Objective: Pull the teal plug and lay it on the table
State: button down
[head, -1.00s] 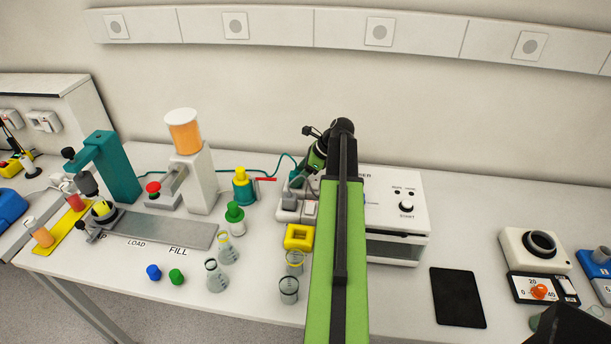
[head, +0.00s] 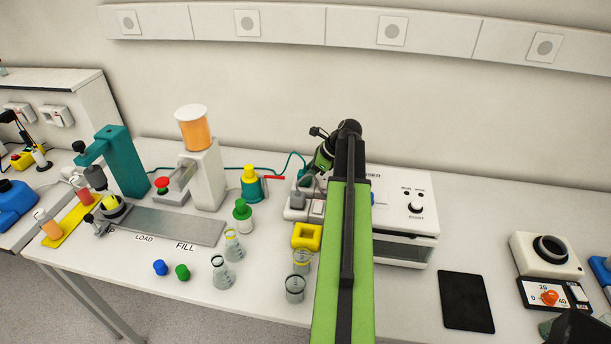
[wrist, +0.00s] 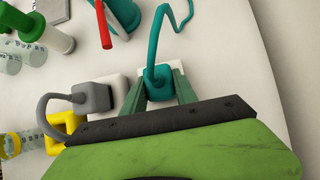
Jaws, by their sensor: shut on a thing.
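The teal plug (wrist: 158,84) shows in the wrist view between the two teal-green fingers of my gripper (wrist: 160,90), which is shut on it. Its teal cable (wrist: 154,45) runs up and away from it. A white socket block (wrist: 150,70) lies right behind the plug; I cannot tell whether the plug is still seated. In the head view the teal cable (head: 290,160) runs along the back of the table to my gripper (head: 308,178), where my arm hides most of the plug. The white table (head: 400,310) lies below.
A grey plug (wrist: 93,97) with a grey cable sits in the socket strip beside my gripper. A yellow block (head: 306,236) and glass beakers (head: 295,288) stand in front. A white device (head: 412,215) stands close on the right. Bare table lies around the black pad (head: 466,301).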

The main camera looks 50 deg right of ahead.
jog(key=shift+r+p, duration=0.65)
jog(key=shift+p, duration=0.05)
dwell(0.5)
jog(key=shift+r+p, duration=1.65)
